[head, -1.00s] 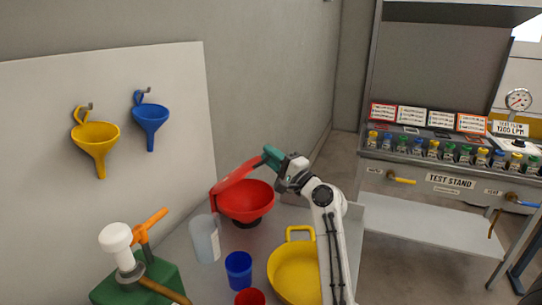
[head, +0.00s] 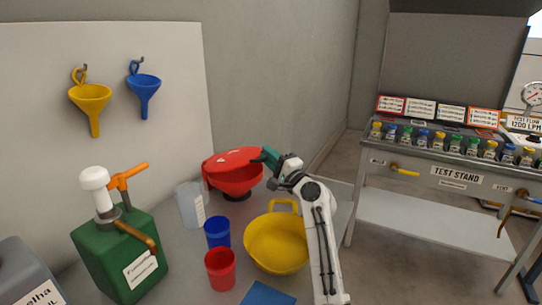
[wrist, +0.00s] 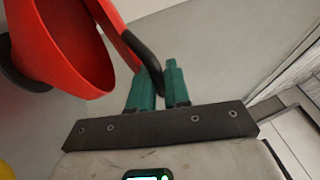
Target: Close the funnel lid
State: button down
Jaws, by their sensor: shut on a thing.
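The red funnel (head: 238,184) stands on the grey bench against the back wall. Its red lid (head: 228,159) is tilted over the bowl, apart from the rim on the gripper's side. In the wrist view the funnel's bowl (wrist: 72,45) is at the upper left with its inside showing, and the lid (wrist: 108,22) is a red strip beside it with a black grip (wrist: 146,58). My gripper (head: 265,156) is at the lid's right edge. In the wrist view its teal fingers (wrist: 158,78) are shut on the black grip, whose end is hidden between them.
A clear jug (head: 190,206), a blue cup (head: 217,232), a red cup (head: 220,268) and a yellow pan (head: 276,243) stand close in front. A green pump can (head: 120,258) is at left. Yellow and blue funnels hang on the wall.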

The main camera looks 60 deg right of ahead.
jog(key=shift+f, duration=0.4)
jog(key=c, duration=1.2)
grip_release()
jog(key=shift+a, duration=0.1)
jog(key=shift+o, duration=0.2)
jog(key=b+v, duration=0.1)
jog(key=v, duration=1)
jog(key=shift+r, duration=0.15)
jog(key=shift+s, duration=0.1)
